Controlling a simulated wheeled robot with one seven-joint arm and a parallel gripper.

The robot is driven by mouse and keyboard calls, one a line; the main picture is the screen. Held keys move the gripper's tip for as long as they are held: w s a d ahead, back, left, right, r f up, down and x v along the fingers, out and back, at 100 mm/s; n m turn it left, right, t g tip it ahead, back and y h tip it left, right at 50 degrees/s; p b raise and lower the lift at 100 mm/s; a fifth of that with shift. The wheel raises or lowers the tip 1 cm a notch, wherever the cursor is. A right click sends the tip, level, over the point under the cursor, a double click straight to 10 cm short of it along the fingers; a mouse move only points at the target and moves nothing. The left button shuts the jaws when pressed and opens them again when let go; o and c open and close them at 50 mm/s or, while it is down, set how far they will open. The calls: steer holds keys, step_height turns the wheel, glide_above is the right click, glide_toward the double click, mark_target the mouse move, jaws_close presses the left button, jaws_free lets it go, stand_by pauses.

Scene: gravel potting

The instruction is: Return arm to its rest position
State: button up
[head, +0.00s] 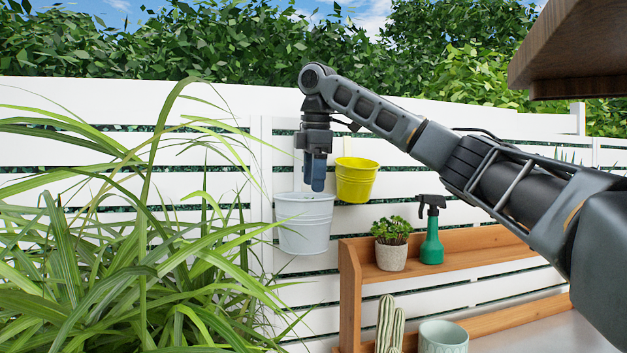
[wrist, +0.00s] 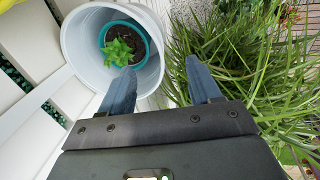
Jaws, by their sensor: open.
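My gripper (head: 315,175) points straight down in the head view, over the rim of the white bucket (head: 305,228) that hangs on the fence. In the wrist view my gripper (wrist: 155,85) has its two blue fingers spread apart with nothing between them. The white bucket (wrist: 75,45) shows there from above, and a teal pot (wrist: 103,36) with dark soil and a small green plant (wrist: 119,51) sits inside it. The left finger overlaps the bucket's rim in that view; I cannot tell whether it touches. My arm stretches in from the right.
A yellow bucket (head: 356,180) hangs close right of my gripper. A wooden shelf (head: 440,263) holds a potted plant (head: 391,243) and a green spray bottle (head: 432,230). Tall grass (head: 140,230) fills the left. A dark wooden edge (head: 570,50) juts in at upper right.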

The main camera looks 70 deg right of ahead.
steer(key=shift+s+a+r, duration=0.1)
steer(key=shift+r, duration=0.5)
steer(key=s+a+r, duration=0.2)
steer(key=s+a, duration=0.4)
steer(key=a, duration=0.1)
steer(key=shift+s+a, duration=0.25)
steer(key=shift+a, duration=0.05)
stand_by(1.3)
steer(key=shift+w+f, duration=0.1)
stand_by(0.4)
